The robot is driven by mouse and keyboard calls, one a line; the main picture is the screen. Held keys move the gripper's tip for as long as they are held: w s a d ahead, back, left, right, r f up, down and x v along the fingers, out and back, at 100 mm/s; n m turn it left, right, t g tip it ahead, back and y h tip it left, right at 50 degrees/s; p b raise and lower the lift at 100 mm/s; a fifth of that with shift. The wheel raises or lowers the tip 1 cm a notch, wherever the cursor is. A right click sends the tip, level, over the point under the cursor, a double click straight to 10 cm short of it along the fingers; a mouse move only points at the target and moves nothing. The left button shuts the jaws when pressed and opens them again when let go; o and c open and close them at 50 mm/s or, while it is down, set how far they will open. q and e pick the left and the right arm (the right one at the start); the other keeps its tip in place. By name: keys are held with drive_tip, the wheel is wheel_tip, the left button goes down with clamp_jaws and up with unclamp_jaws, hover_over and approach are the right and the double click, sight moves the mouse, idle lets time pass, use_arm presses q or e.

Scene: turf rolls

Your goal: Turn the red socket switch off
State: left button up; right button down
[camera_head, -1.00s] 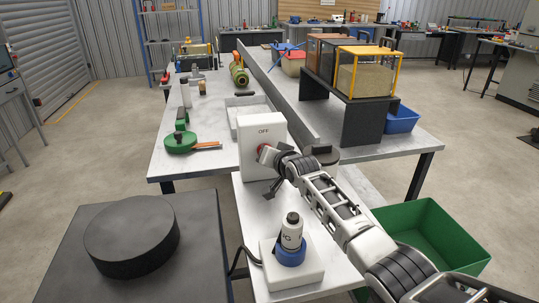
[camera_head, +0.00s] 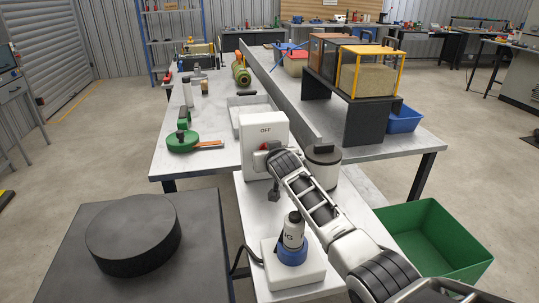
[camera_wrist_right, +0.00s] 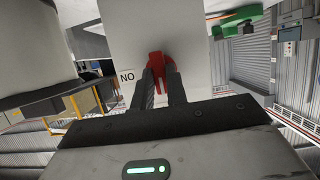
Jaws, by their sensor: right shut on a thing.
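The socket switch is a white box (camera_head: 264,132) at the near end of the long table, with "OFF" on its upper face. Its red knob (camera_wrist_right: 159,66) lies between the fingertips of my right gripper (camera_wrist_right: 163,86) in the right wrist view. The gripper is shut on the knob. A label reading "NO" shows left of the knob there, apparently "ON" upside down. In the head view my right gripper (camera_head: 272,158) is at the front of the box and hides most of the knob. My left gripper is not in view.
A white cylinder with a dark lid (camera_head: 323,164) stands right of the box. A white-and-blue plug on a white base (camera_head: 292,262) stands nearer. A green bin (camera_head: 436,238) is at the right, and a black disc (camera_head: 132,235) on a dark table at the left.

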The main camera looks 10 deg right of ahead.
drive_tip(key=c, duration=1.4)
unclamp_jaws()
drive_tip(key=v, duration=0.7)
drive_tip(key=shift+s, duration=0.25)
drive_tip(key=shift+r, duration=0.1)
